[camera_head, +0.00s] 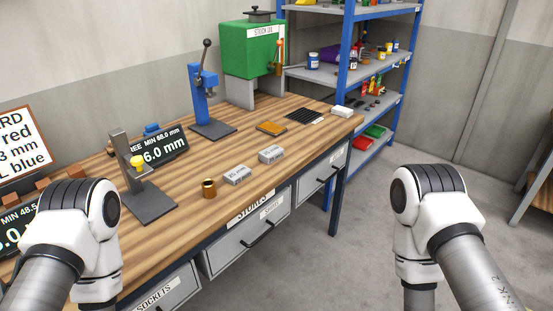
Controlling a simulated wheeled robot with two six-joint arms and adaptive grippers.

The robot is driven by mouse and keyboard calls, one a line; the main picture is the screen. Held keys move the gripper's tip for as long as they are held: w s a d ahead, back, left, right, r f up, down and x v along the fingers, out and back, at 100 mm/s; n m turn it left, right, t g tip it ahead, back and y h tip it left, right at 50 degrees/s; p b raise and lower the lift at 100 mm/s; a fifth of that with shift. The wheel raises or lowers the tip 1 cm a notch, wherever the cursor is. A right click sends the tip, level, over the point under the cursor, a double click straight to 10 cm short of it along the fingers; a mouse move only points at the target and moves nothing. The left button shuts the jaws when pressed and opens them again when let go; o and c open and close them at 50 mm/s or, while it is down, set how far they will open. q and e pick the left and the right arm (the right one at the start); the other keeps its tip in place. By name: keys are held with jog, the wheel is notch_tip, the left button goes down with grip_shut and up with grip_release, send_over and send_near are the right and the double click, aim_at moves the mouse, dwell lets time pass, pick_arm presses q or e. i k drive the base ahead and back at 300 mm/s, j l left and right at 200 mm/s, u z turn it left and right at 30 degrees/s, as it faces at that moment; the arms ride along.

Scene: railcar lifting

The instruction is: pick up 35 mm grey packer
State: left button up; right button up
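Two small grey blocks with pale labelled faces lie on the wooden workbench (225,140). The nearer grey block (238,175) is right of a brass cylinder, and the farther grey block (271,154) is just beyond it to the right. Their print is too small to read, so I cannot tell which is the 35 mm packer. My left arm shows at the lower left, over the bench's near left part. My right arm shows at the lower right, over the floor. Neither gripper shows in the view.
The brass cylinder (209,188) stands near the front edge. A gauge stand (146,195), a display (162,147), a blue press (205,95) and an orange-yellow pad (271,128) are on the bench. A green box (252,50) and blue shelving (347,65) are behind.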

aim_at(268, 156)
jog(key=i+l+u, duration=0.1)
jog(key=l, duration=0.2)
jog(key=i+l, duration=0.2)
jog(key=i+l+u, duration=0.15)
jog(key=l, duration=0.3)
jog(key=i+l+u, duration=0.1)
jog(key=l, duration=0.2)
jog(key=i+l, duration=0.2)
jog(key=l, duration=0.15)
jog(key=u, duration=0.05)
